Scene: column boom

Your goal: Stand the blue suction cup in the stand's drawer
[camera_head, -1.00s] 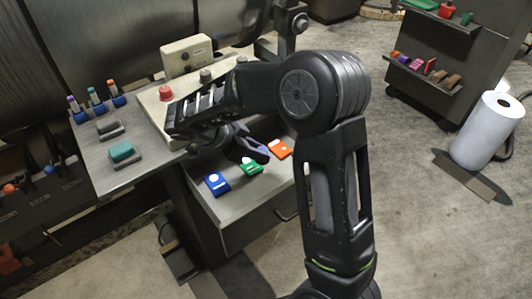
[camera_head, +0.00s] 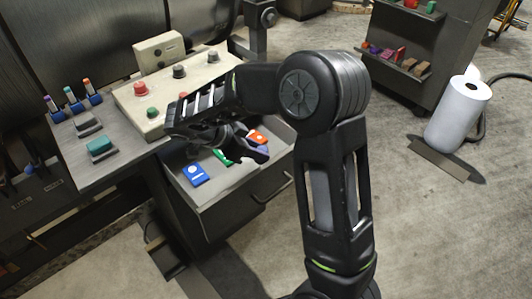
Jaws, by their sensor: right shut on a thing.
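The stand's drawer (camera_head: 237,188) is pulled open below the worktop. My right gripper (camera_head: 250,158) is over the drawer, by the green and orange pieces, and partly covers the green one. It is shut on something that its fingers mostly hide. I cannot make out the blue suction cup for certain. My left gripper is not in view.
A control box with red, black and green knobs (camera_head: 153,84) stands on the worktop (camera_head: 75,145). Several small coloured-top items (camera_head: 70,100) and a teal block (camera_head: 100,147) are at left. A white roll (camera_head: 458,112) stands on the floor at right.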

